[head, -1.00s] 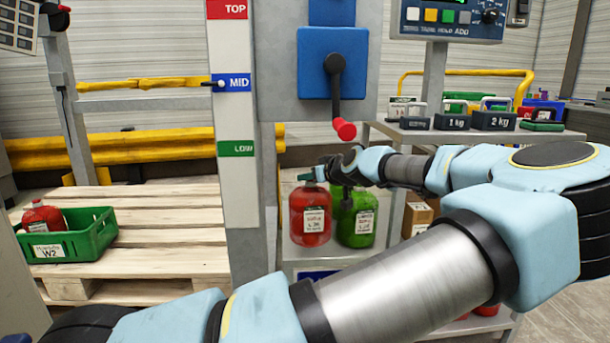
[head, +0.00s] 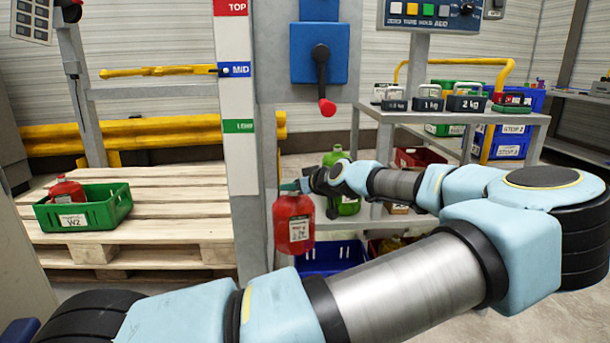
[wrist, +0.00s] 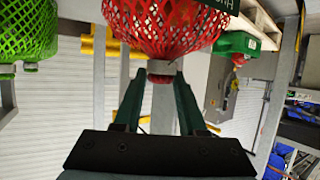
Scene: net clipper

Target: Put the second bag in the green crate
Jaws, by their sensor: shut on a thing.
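My gripper (head: 304,186) is shut on the neck of a red mesh bag (head: 293,222) with a white label. The bag hangs upright below it, in front of the grey post's right side. In the wrist view the red bag (wrist: 168,28) sits between the two dark fingers (wrist: 160,100). The green crate (head: 104,214), labelled W2, stands on the wooden pallet at left. Another red bag (head: 67,190) lies inside it. The crate also shows in the wrist view (wrist: 250,42), upside down.
A green bag (head: 348,207) is partly hidden behind my arm; it also shows in the wrist view (wrist: 27,28). The grey post (head: 257,215) with its level sign stands between my gripper and the pallet (head: 180,205). A blue crate (head: 325,258) is low behind the held bag.

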